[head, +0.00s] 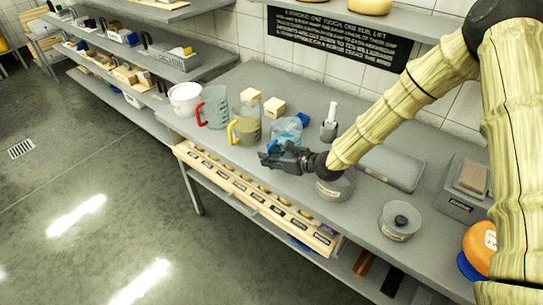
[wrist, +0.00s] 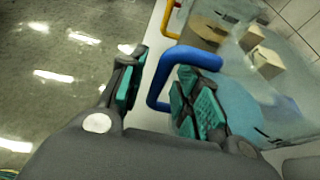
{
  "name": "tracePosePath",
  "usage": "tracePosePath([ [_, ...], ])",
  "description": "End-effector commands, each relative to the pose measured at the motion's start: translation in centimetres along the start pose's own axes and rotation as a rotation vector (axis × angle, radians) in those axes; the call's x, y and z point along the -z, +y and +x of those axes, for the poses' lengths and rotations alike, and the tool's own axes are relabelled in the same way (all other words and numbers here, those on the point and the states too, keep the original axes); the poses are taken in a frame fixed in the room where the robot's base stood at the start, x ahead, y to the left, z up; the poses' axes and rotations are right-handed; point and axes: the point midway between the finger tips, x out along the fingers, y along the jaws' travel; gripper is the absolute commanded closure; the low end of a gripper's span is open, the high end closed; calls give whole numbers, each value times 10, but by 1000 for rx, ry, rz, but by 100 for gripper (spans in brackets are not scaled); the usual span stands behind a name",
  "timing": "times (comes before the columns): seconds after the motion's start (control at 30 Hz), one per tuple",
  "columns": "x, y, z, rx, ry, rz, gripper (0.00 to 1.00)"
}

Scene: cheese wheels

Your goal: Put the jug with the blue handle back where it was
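The clear jug with the blue handle (head: 287,131) stands on the grey bench, right of the jug with the yellow handle. In the wrist view, its blue handle (wrist: 185,58) is close, and its clear body (wrist: 250,105) is behind the right finger. My gripper (head: 268,156) is at the jug's front side. In the wrist view my gripper (wrist: 160,88) is open, with the handle's outer bar between its fingers. The right finger overlaps the handle's opening and the left finger is outside it. I cannot tell whether either finger touches the handle.
The jug with the yellow handle (head: 245,127), the jug with the red handle (head: 213,107) and a white tub (head: 185,97) stand to the left. Cheese blocks (head: 274,107) lie behind. A labelled wooden rack (head: 250,200) lines the front.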

Motion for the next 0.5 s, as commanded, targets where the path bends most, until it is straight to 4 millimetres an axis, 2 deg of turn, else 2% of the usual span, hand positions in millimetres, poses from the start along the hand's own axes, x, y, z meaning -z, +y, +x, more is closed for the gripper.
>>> tracePosePath([
  [0.17,-1,0,-8,0,0,1,68],
  [0.5,0,0,-61,2,-2,1,68],
])
